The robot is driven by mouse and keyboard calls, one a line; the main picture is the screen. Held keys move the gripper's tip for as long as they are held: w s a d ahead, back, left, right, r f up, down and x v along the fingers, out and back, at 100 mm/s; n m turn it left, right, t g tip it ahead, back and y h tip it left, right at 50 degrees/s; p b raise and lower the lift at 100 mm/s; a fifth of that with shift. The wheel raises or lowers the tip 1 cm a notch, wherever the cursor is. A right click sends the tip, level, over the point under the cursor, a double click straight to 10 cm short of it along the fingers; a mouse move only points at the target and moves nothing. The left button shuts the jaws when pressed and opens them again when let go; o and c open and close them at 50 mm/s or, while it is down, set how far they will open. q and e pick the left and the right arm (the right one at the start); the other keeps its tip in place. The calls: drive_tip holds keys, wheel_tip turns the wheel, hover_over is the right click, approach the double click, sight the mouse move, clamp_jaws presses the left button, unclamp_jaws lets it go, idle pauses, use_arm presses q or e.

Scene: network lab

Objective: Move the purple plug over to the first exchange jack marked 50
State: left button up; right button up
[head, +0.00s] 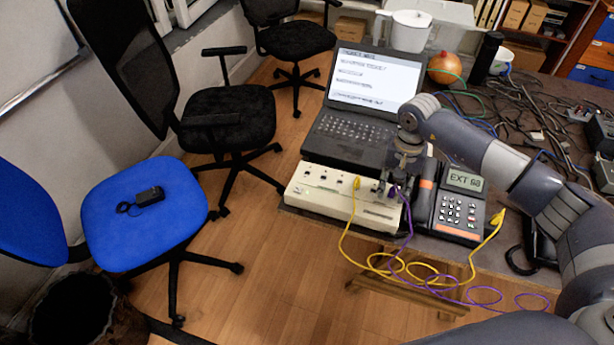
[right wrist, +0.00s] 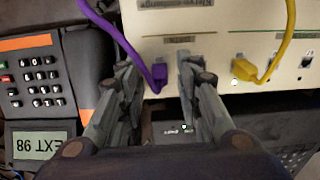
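The beige exchange box (head: 325,190) stands at the table's front edge, before the laptop; it also shows in the right wrist view (right wrist: 210,52). The purple plug (right wrist: 159,74) is at the box's row of jacks, its purple cable (right wrist: 112,38) running away from it. My right gripper (head: 386,190) is over the right end of the box. The jack markings are too small to read. My left gripper is not in view.
A yellow plug (right wrist: 247,70) sits in the same box. A desk phone (head: 459,205) stands close on the right. The laptop (head: 362,100) is behind the box. Yellow and purple cables hang in loops before the table edge. Tangled cables cover the right of the table.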

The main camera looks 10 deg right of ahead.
clamp_jaws()
drive_tip(key=shift+w+r, duration=0.1)
drive_tip(key=shift+r, duration=0.1)
idle(0.3)
drive_tip(key=shift+r+p, duration=1.1)
drive_tip(key=shift+r, duration=1)
